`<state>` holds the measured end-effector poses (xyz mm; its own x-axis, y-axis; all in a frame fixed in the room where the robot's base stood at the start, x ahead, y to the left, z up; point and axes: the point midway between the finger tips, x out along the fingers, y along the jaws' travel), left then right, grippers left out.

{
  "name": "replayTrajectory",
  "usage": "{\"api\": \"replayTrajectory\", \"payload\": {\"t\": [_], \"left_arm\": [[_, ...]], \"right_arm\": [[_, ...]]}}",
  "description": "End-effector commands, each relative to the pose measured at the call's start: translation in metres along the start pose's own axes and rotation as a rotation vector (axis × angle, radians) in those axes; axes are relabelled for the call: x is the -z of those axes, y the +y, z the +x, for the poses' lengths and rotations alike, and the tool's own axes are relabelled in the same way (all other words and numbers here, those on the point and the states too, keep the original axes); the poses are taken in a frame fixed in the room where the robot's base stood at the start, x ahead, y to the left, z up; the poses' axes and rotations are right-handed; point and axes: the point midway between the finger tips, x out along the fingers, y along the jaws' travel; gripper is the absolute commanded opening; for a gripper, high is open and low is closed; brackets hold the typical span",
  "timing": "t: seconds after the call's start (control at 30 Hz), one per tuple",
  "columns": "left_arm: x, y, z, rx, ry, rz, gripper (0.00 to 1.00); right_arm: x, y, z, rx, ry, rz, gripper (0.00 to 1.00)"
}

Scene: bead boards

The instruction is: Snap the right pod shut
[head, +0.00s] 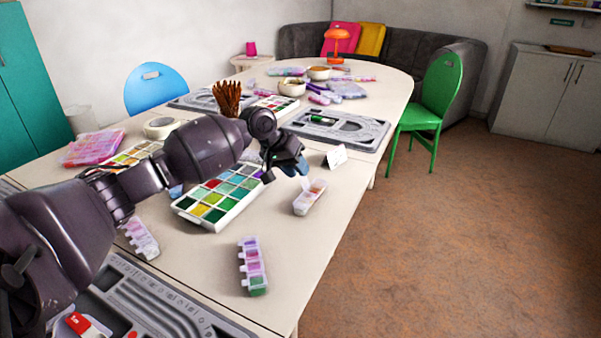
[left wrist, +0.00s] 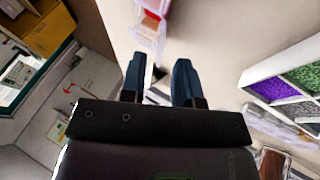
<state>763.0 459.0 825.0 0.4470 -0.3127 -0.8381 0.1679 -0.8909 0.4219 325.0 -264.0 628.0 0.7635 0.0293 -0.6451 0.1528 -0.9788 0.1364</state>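The pod farthest right (head: 310,197) is a small clear case with orange-red contents, lying on the table near its right edge. What seems to be the same pod (left wrist: 149,30) shows at the top of the left wrist view, beyond my fingertips. I cannot tell how far its lid is closed. A second pod (head: 253,267) with pink, purple and green compartments lies nearer the front. A third pod (head: 140,238) lies left, partly behind my arm. My left gripper (head: 286,172) is above the table just behind the right pod; its fingers (left wrist: 159,80) are apart and empty. My right gripper is out of view.
A bead tray (head: 222,197) of coloured compartments lies left of the gripper. A white folded card (head: 336,157) stands behind the right pod. Grey boards (head: 345,128) lie farther back. A green chair (head: 432,100) stands right of the table. Bare tabletop surrounds the front pod.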

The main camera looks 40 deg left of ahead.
Motion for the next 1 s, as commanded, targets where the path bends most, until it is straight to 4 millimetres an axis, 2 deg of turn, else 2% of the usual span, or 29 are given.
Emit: {"api": "replayTrajectory", "payload": {"t": [0.37,0.57,0.6,0.87,1.0], "left_arm": [[0.0006,0.0007,0.0043,-0.001,0.002,0.000,0.29],[0.0005,0.0005,0.0044,-0.001,0.001,0.000,0.02],[0.0005,0.0005,0.0044,-0.001,0.001,0.001,0.00],[0.0005,0.0009,0.0040,0.001,0.001,0.001,0.00],[0.0019,0.0043,0.0010,0.015,0.004,0.009,0.00]], "right_arm": [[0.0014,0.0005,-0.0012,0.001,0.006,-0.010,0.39],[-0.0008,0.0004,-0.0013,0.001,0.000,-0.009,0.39],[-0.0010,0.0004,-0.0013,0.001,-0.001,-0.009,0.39],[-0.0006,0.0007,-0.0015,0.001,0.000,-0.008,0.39],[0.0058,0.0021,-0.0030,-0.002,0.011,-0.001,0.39]]}}
